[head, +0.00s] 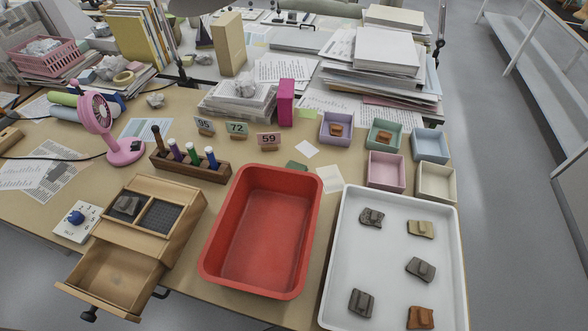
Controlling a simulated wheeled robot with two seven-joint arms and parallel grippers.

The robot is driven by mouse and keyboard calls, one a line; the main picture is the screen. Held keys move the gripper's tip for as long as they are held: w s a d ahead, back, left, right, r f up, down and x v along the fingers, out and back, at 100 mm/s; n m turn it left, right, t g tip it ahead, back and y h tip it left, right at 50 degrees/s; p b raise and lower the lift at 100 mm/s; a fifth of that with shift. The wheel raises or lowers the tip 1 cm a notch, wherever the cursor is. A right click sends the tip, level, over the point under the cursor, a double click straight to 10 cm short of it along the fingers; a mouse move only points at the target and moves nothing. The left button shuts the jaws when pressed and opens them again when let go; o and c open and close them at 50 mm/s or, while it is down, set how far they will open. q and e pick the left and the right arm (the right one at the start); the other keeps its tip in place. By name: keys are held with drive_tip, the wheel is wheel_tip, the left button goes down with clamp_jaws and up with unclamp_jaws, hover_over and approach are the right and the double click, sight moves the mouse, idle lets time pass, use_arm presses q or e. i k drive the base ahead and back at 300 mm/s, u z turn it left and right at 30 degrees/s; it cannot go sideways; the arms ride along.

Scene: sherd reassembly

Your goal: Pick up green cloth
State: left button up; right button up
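A small dark green flat piece (296,166), which looks like the green cloth, lies on the table just behind the far rim of the red tub (262,282). The tub's rim seems to hide part of it. I cannot make out its folds or thickness. A white sheet of paper lies close to its right. Neither of my grippers shows in the head view, so I cannot see where they are relative to the cloth.
A white tray (391,298) with several sherds fills the front right. A wooden rack (190,166) of tools and a wooden box with an open drawer (107,274) stand left. Small coloured bins (386,184) and number cards (268,140) stand behind. The tub is empty.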

sight(292, 164)
drive_tip(key=k, duration=1.3)
drive_tip(key=z, duration=0.4)
drive_tip(key=i, duration=0.65)
drive_tip(key=z, duration=0.2)
